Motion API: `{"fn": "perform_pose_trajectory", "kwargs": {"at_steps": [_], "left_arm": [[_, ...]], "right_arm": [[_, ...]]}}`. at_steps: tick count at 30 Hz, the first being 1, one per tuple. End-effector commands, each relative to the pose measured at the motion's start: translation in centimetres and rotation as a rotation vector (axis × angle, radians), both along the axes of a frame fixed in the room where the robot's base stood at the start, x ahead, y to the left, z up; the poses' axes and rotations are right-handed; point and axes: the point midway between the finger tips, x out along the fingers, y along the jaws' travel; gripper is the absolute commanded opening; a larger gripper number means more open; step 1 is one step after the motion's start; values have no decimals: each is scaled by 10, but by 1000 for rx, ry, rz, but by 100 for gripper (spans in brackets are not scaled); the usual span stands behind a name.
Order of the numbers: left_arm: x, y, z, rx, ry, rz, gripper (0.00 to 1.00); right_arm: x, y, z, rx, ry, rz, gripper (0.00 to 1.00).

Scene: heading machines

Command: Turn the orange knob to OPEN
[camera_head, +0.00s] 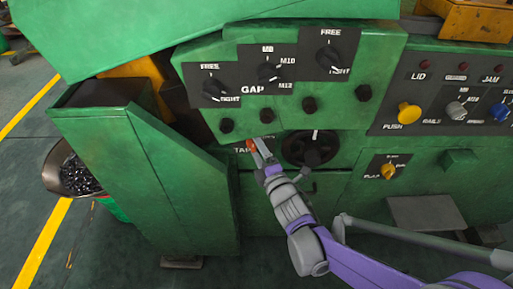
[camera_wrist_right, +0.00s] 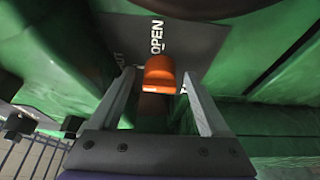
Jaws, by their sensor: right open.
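The orange knob (camera_wrist_right: 159,74) sits on a dark label plate (camera_wrist_right: 185,35) of the green machine. The white word OPEN and a short mark stand just above it in the right wrist view. In the head view the knob (camera_head: 251,145) shows small, partly hidden by my right gripper (camera_head: 262,150). My right gripper (camera_wrist_right: 160,95) is open. Its two fingers lie to the left and right of the knob, with a gap visible on each side, so they appear not to touch it. My left gripper is not in view.
A black handwheel (camera_head: 309,149) is just right of my right gripper. Black selector knobs (camera_head: 268,72) are above, and a yellow knob (camera_head: 388,171) is on the right. A green chute (camera_head: 140,170) stands at left, near a bin of dark parts (camera_head: 80,175). Floor is clear at far left.

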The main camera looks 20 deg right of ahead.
Motion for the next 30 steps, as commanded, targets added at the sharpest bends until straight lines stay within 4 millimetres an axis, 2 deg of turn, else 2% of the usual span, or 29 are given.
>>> {"fn": "perform_pose_trajectory", "kwargs": {"at_steps": [2,15,23,30], "left_arm": [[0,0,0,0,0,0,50],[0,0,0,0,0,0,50],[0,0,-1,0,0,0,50],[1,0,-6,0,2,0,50]], "right_arm": [[0,0,0,0,0,0,80],[0,0,0,1,0,0,1],[0,0,-1,18,-4,0,0],[0,0,-3,115,-32,0,0]]}}
